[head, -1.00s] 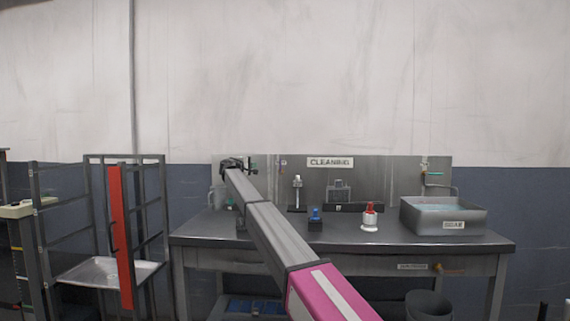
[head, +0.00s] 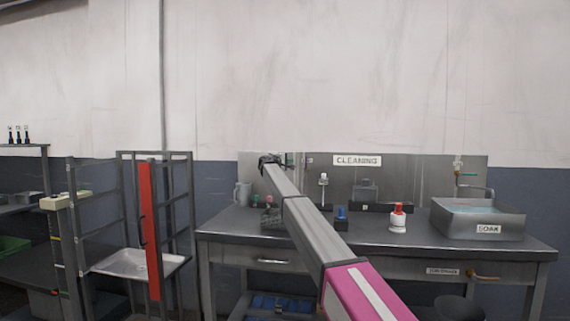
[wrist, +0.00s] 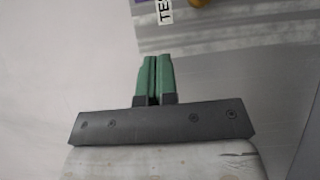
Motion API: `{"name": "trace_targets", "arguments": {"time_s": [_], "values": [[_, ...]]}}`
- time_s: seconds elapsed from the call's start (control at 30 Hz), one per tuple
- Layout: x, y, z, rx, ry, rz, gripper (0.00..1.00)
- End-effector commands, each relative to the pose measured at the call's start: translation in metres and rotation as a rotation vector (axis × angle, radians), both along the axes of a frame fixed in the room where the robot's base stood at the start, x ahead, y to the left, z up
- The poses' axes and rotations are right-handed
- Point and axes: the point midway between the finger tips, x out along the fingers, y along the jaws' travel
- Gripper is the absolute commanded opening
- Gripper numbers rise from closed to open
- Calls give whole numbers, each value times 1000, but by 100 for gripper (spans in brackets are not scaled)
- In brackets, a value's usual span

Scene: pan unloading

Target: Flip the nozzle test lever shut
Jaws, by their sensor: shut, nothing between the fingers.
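My gripper (wrist: 154,80) is shut and empty, its two green fingers pressed together in the wrist view. Ahead of the fingertips is a grey panel with a white label (wrist: 166,12) reading "TES", cut off by the frame edge. A brass-coloured part (wrist: 198,3) beside the label is also cut off at the top; I cannot tell whether it belongs to the test lever. The fingers are apart from both. In the head view my gripper (head: 284,162) is at the left end of the metal back panel (head: 420,170), above the bench. The lever is not clearly visible there.
The bench (head: 380,240) carries a blue-topped item (head: 341,215), a red-and-white bottle (head: 398,217), a soak basin (head: 480,222) and a grey jug (head: 242,194). A rack with a red upright (head: 150,230) stands left of the bench.

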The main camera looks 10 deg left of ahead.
Motion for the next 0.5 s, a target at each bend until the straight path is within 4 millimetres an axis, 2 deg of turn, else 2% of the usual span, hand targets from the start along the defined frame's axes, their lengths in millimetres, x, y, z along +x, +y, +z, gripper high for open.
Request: {"name": "trace_targets", "arguments": {"time_s": [0.03, 0.2, 0.3, 0.5], "values": [[11, -6, 0, 0, 0, -2, 0], [35, -23, 1, 0, 0, -1, 0], [33, -40, 0, 0, 0, -1, 0], [36, -56, 0, 0, 0, 1, 0]]}}
